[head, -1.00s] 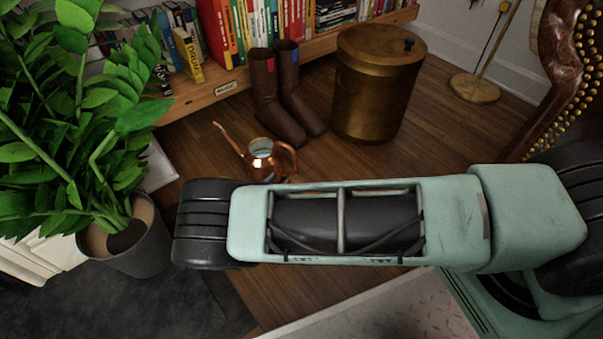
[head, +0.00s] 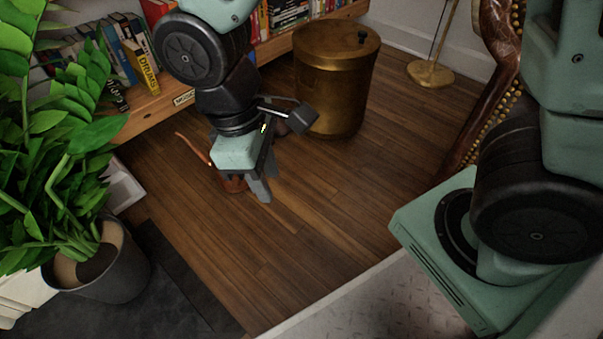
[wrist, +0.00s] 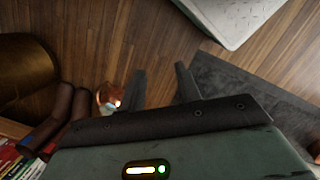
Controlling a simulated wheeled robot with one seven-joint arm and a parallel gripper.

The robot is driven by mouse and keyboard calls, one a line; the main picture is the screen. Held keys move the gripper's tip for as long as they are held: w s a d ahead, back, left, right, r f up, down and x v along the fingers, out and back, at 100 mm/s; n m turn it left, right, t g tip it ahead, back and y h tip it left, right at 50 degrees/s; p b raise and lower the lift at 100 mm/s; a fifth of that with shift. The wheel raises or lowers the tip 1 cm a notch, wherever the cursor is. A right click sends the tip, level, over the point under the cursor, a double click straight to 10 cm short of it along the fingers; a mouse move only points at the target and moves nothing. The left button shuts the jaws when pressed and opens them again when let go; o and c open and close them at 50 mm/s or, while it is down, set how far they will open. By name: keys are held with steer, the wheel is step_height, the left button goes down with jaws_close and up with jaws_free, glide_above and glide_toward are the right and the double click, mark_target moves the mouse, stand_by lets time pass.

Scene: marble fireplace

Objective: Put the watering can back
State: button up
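The copper watering can (head: 232,184) stands on the wooden floor in front of the bookshelf. In the head view my gripper hides much of it; its thin spout (head: 193,148) sticks out to the left. It also shows in the wrist view (wrist: 107,97), just outside the left finger and partly covered by it. My gripper (head: 265,186) points down close to the can. In the wrist view its two fingers (wrist: 159,68) are apart with only bare floor between them. I cannot tell whether a finger touches the can.
A brass bin (head: 335,85) stands behind, near the bookshelf (head: 150,108). Brown boots (wrist: 62,112) stand close to the can. A potted plant (head: 105,270) is at the left, a leather chair (head: 480,110) at the right. Floor in the middle (head: 320,200) is clear.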

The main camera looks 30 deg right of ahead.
steer(key=s+d+r+m+t+y, duration=0.1)
steer(key=s+d+r+m+y, duration=0.1)
steer(key=s+r, duration=0.2)
steer(key=shift+s+d+r+m, duration=0.15)
steer(key=shift+s+d+m, duration=0.25)
steer(key=shift+s, duration=0.7)
steer(key=shift+a, duration=0.1)
step_height(320, 180, up, 52)
steer(key=p, duration=5.2)
